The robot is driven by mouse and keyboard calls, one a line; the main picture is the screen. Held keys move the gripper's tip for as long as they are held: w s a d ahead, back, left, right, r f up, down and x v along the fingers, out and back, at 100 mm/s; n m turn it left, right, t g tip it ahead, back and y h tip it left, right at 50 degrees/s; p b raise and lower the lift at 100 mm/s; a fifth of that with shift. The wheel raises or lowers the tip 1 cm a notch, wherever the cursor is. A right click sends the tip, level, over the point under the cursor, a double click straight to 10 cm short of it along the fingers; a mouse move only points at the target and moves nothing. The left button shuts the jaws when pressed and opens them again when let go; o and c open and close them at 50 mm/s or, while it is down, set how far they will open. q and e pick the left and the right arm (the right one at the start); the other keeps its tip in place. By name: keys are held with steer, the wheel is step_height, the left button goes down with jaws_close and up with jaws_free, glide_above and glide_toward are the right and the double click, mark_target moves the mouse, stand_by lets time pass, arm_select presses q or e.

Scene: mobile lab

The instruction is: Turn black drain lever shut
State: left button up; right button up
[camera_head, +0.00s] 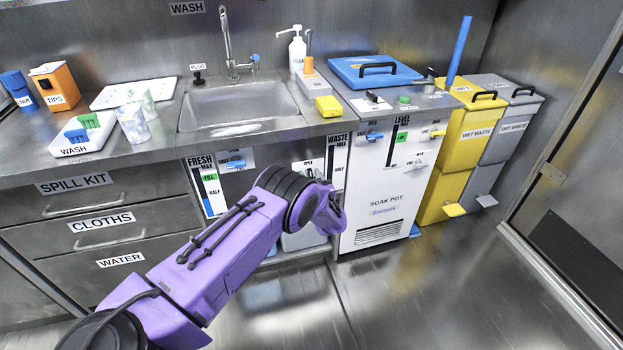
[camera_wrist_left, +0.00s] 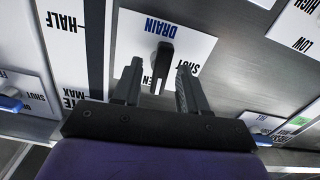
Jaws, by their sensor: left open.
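The black drain lever (camera_wrist_left: 160,68) shows in the left wrist view on a white card with blue DRAIN lettering. Its handle points down in the picture, between the OPEN lettering, partly covered, and the SHUT lettering. My left gripper (camera_wrist_left: 159,72) is open, with one finger on each side of the lever and a visible gap on both sides. I cannot tell how deep the fingertips reach. In the head view my purple left arm reaches to the sink cabinet front and its wrist hides the gripper and most of the drain card (camera_head: 308,168). My right gripper is not in view.
The soak pot cabinet (camera_head: 385,205) stands right of the arm, with blue and yellow levers. Another blue lever (camera_wrist_left: 10,103) shows at the left in the wrist view. Yellow and grey waste bins (camera_head: 470,130) stand further right. The floor in front is clear.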

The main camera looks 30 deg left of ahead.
arm_select(q)
jaws_close()
steer(key=shift+f+n, duration=0.1)
steer(key=shift+n, duration=0.2)
steer(key=shift+s+a+f+n+b, duration=0.1)
steer(key=shift+n+b, duration=1.05)
steer(key=shift+n, duration=1.55)
steer(key=shift+s+f+n+b, duration=0.1)
steer(key=shift+n+b, duration=1.1)
steer(key=shift+n, duration=1.5)
steer(key=shift+s+a+f+n+b, duration=0.1)
steer(key=shift+n+b, duration=1.05)
steer(key=shift+n, duration=1.55)
steer(key=shift+d, duration=0.1)
jaws_free()
